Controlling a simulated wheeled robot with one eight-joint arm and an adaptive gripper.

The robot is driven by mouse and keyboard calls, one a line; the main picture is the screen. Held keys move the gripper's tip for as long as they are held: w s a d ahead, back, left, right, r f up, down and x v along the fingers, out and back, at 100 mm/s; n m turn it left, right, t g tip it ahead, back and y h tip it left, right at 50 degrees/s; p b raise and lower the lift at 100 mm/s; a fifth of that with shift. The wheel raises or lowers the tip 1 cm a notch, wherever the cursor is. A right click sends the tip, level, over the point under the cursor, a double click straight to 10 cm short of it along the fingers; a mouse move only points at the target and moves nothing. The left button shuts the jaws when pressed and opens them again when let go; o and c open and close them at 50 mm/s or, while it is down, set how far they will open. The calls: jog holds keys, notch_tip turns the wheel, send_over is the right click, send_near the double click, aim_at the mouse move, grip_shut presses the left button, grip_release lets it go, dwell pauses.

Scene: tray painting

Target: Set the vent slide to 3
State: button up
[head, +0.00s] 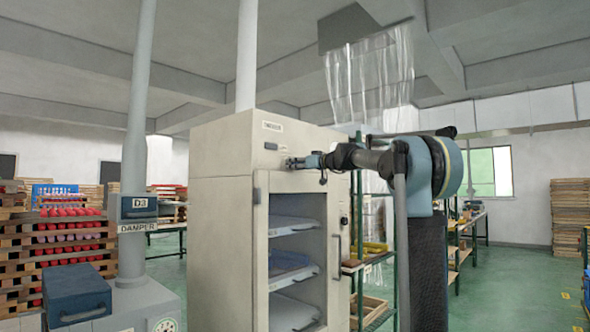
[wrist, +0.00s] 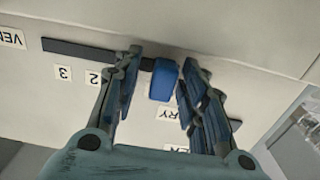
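The vent slide is a dark track (wrist: 85,51) on a pale panel in the wrist view, with a blue knob (wrist: 163,80) on it. White labels 3 (wrist: 64,73) and 2 (wrist: 93,77) lie along the track, left of the knob. My gripper (wrist: 164,62) is open, with one finger on each side of the knob. A small gap shows at the left finger; the right finger is very close, and I cannot tell if it touches. The fingers hide parts of the track and labels. In the head view my gripper (head: 305,162) is at the upper front of the pale cabinet (head: 220,185); the slide is not discernible there.
The cabinet's door (head: 337,245) has a vertical handle, with shelves visible inside. A green rack (head: 375,300) stands right of the cabinet.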

jog(key=shift+a, duration=0.1)
jog(key=shift+c, duration=0.5)
grip_shut()
jog(key=w+d, duration=0.7)
jog(key=w, duration=0.3)
jog(key=shift+d, duration=0.35)
jog(key=shift+r, duration=0.1)
jog(key=shift+o, duration=0.5)
grip_release()
jog(key=shift+d, duration=0.1)
jog(key=v, duration=1.1)
jog(key=shift+s+d, duration=0.3)
